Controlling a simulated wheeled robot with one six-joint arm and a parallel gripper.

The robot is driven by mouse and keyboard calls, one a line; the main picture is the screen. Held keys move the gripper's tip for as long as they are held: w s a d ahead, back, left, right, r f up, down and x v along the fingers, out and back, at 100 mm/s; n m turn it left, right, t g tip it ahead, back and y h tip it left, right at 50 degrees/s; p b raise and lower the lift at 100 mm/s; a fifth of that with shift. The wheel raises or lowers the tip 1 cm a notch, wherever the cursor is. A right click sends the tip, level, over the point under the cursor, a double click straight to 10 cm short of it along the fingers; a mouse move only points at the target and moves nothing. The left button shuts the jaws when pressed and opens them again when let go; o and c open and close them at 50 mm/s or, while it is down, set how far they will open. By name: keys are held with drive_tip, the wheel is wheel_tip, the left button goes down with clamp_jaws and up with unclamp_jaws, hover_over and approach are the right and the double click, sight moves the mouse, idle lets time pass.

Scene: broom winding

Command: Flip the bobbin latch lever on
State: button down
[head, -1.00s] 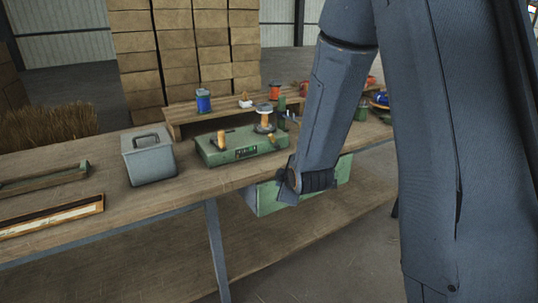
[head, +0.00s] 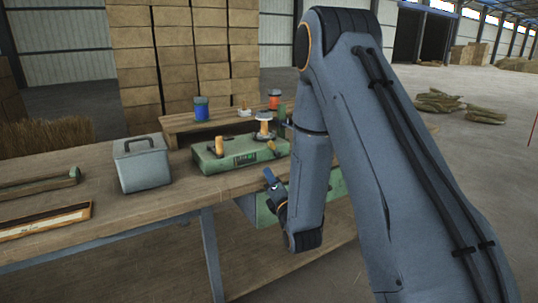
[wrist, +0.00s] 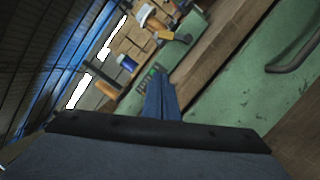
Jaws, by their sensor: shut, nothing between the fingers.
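The green winding machine (head: 235,155) sits on the bench, with a spool (head: 264,128) standing at its right end and an orange knob (head: 217,146) at its left. A small yellowish lever-like piece (head: 271,147) shows by the spool, probably the bobbin latch lever; its setting is too small to tell. In the wrist view a yellow piece (wrist: 165,35) shows near the spool. My gripper (head: 268,176) is shut and empty, in front of the bench edge, below and apart from the machine. Its blue fingers (wrist: 160,98) point toward the machine in the wrist view.
A grey lidded box (head: 143,165) stands left of the machine. A wooden riser (head: 180,125) behind it carries a blue spool (head: 201,108) and a red spool (head: 274,99). A green drawer front with a dark handle (wrist: 292,58) is close on the right in the wrist view.

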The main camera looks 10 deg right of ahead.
sight(272, 145)
drive_tip(key=shift+w, duration=0.1)
drive_tip(key=w, duration=0.6)
drive_tip(key=w+a+r, duration=0.1)
drive_tip(key=w, duration=0.2)
drive_tip(key=shift+r, duration=0.1)
drive_tip(key=shift+w+d+r+p, duration=0.25)
drive_tip(key=shift+w+d+r, duration=0.15)
drive_tip(key=shift+d, duration=0.25)
drive_tip(key=shift+w+d+r+p, duration=0.25)
drive_tip(key=shift+w+d+r, duration=0.15)
drive_tip(key=shift+d, duration=0.2)
drive_tip(key=shift+w+d+r, duration=0.1)
drive_tip(key=shift+d+r, duration=0.1)
drive_tip(key=shift+d, duration=0.2)
